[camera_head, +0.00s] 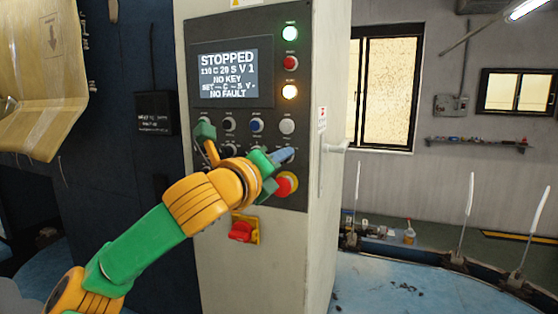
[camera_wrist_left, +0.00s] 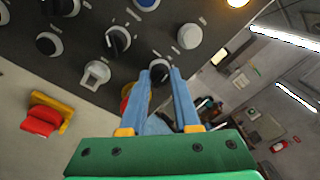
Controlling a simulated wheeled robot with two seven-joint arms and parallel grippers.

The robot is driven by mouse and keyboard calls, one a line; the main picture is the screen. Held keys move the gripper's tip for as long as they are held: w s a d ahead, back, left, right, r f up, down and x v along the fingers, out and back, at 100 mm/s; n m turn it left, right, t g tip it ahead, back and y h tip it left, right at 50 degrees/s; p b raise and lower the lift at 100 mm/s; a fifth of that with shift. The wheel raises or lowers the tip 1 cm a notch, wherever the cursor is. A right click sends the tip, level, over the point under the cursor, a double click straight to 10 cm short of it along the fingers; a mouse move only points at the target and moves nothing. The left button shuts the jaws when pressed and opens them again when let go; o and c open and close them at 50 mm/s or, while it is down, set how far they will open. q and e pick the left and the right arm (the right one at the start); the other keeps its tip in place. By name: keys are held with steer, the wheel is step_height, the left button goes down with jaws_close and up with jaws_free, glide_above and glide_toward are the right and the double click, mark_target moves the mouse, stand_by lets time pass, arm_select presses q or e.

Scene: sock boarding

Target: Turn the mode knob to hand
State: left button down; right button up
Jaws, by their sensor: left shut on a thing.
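The control panel (camera_head: 262,120) on the pale machine cabinet carries several small round knobs and buttons below its screen. My left gripper (camera_head: 285,156) is at the panel's lower right, above the red emergency stop (camera_head: 287,184). In the left wrist view its two blue fingers (camera_wrist_left: 164,76) are shut around a black knob (camera_wrist_left: 160,70), one on each side. The fingers hide parts of that knob, and its label and pointer cannot be read, so I cannot confirm it is the mode knob. The screen (camera_head: 228,72) reads STOPPED, NO KEY, NO FAULT. My right gripper is not in view.
A black knob with a white pointer (camera_wrist_left: 118,40), a white button (camera_wrist_left: 189,36) and a pale key-like switch (camera_wrist_left: 96,74) sit close by. A red switch on a yellow plate (camera_head: 241,231) is below the panel. The cabinet's door handle (camera_head: 337,147) juts out at right.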

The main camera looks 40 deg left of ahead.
arm_select(q)
steer(key=shift+f, duration=0.15)
steer(key=shift+d+f+n+b, duration=0.1)
steer(key=shift+n+b, duration=0.4)
steer(key=shift+n, duration=4)
steer(key=c, duration=0.6)
jaws_free()
steer(key=shift+c, duration=0.2)
steer(key=shift+s, duration=0.1)
